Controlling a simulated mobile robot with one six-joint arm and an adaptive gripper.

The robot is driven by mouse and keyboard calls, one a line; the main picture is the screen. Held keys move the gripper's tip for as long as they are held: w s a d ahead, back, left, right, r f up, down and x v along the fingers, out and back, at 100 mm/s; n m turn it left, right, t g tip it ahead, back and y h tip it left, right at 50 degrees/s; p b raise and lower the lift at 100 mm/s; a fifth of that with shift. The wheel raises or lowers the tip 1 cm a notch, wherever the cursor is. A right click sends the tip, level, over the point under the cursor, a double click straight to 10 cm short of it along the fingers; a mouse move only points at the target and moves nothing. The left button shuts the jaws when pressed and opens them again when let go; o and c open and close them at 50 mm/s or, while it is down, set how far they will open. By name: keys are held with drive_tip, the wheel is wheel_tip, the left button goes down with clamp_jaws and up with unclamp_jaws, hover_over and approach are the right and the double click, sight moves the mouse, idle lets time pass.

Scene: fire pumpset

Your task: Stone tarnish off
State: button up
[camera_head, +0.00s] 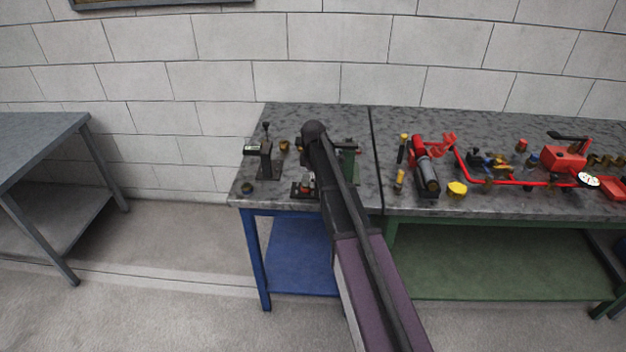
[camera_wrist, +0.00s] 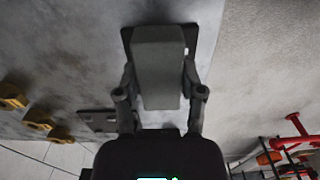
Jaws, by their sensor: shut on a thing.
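A grey oblong block with rounded edges (camera_wrist: 158,65) is between the two fingers of my gripper (camera_wrist: 159,85) in the wrist view. The fingers are shut on its sides. It looks like the stone, but I cannot be sure. A dark flat base (camera_wrist: 127,38) shows behind the block's upper end; I cannot tell whether the two touch. In the head view my arm reaches over the blue-legged bench and hides the gripper and the block. I cannot make out any tarnish in either view.
The grey speckled benchtop (camera_head: 388,190) carries a dark stand with a lever (camera_head: 266,160) at left. Brass parts (camera_wrist: 38,118) lie left in the wrist view. A red pipe (camera_head: 505,182), a red-and-black cylinder (camera_head: 427,172) and a yellow cap (camera_head: 457,189) crowd the right.

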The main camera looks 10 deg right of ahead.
drive_tip(key=shift+r+p, duration=2.6)
drive_tip(key=shift+r, duration=0.15)
drive_tip(key=shift+r, duration=0.1)
drive_tip(key=shift+r+p, duration=1.45)
drive_tip(key=shift+p, duration=0.05)
drive_tip(key=shift+d+f+b, duration=0.3)
drive_tip(key=shift+f+b, duration=0.3)
drive_tip(key=shift+f, duration=0.1)
